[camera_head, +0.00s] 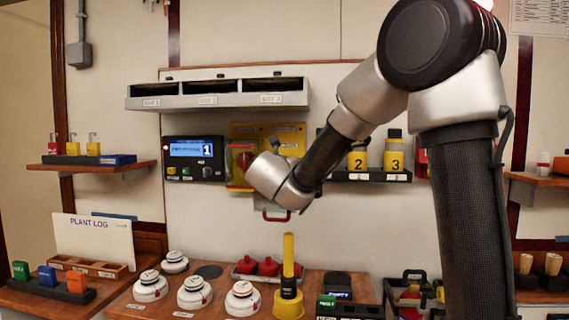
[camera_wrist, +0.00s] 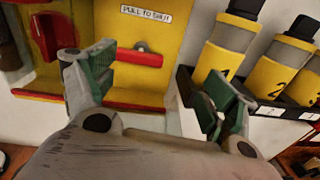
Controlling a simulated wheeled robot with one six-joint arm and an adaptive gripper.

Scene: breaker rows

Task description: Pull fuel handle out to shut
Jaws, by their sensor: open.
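My gripper (camera_wrist: 157,83) is open and empty, with one green-padded finger on each side of the panel's lower right part. The bar shows between and beyond the fingers, and I cannot tell whether they touch it. In the head view my wrist hides most of the fingers.
A red rotary handle (camera_wrist: 52,36) is left of my left finger. Yellow-and-black cylinders (camera_wrist: 222,48) stand in a black rack close to my right finger. A yellow post (camera_head: 289,260) rises from the bench below. A display box (camera_head: 194,158) is on the wall to the left.

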